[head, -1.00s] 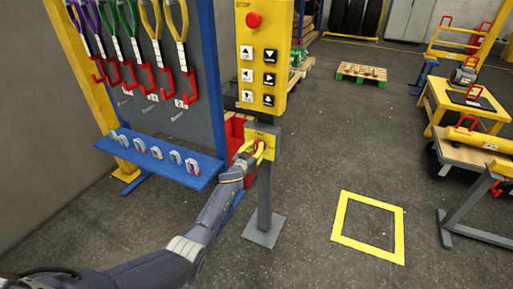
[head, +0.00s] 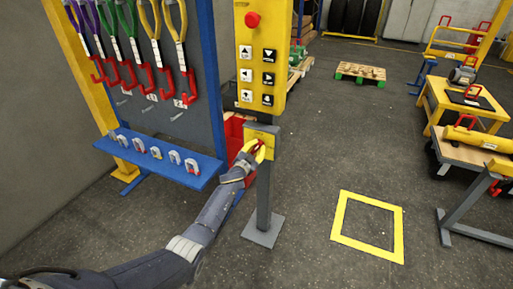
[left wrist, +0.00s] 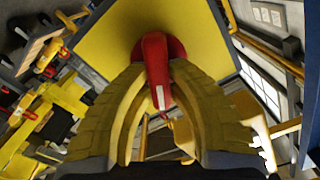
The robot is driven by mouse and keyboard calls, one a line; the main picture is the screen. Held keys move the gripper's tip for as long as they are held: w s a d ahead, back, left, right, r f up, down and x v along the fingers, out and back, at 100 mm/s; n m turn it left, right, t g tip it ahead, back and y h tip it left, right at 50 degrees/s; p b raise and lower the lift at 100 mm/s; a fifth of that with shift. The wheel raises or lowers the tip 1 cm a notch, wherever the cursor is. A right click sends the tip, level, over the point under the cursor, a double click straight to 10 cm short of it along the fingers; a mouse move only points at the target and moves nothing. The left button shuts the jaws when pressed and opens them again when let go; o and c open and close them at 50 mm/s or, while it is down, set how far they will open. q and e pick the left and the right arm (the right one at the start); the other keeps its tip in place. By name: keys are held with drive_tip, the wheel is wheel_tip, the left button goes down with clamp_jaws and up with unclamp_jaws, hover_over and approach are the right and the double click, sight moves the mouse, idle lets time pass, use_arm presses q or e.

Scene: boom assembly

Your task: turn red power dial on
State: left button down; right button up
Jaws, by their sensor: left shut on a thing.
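The red power dial (left wrist: 156,60) sits on a yellow plate (left wrist: 195,40) in the left wrist view, with a white mark on its handle. In the head view the yellow plate (head: 268,145) is on a grey post, below the yellow button panel. My left gripper (left wrist: 156,85) has its two yellow fingers on either side of the dial's handle, shut on it. In the head view my left gripper (head: 257,150) is at the front of the plate and hides much of the dial. My right gripper is not in view.
The yellow button panel (head: 262,60) with a red stop button (head: 252,19) hangs just above. A blue rack (head: 180,165) with slings and shackles stands to the left. A yellow floor square (head: 345,215) and open floor lie to the right.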

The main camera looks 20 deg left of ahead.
use_arm(q)
drive_tip(key=m, duration=0.6)
drive_tip(key=shift+d+f, duration=0.25)
drive_tip(key=m, duration=0.5)
drive_tip(key=shift+f, duration=0.25)
drive_tip(key=shift+m, duration=0.5)
drive_tip(key=c, duration=1.3)
unclamp_jaws()
drive_tip(key=s, duration=0.4)
drive_tip(key=s+a, duration=0.1)
drive_tip(key=s, duration=0.7)
drive_tip(key=shift+a, duration=0.3)
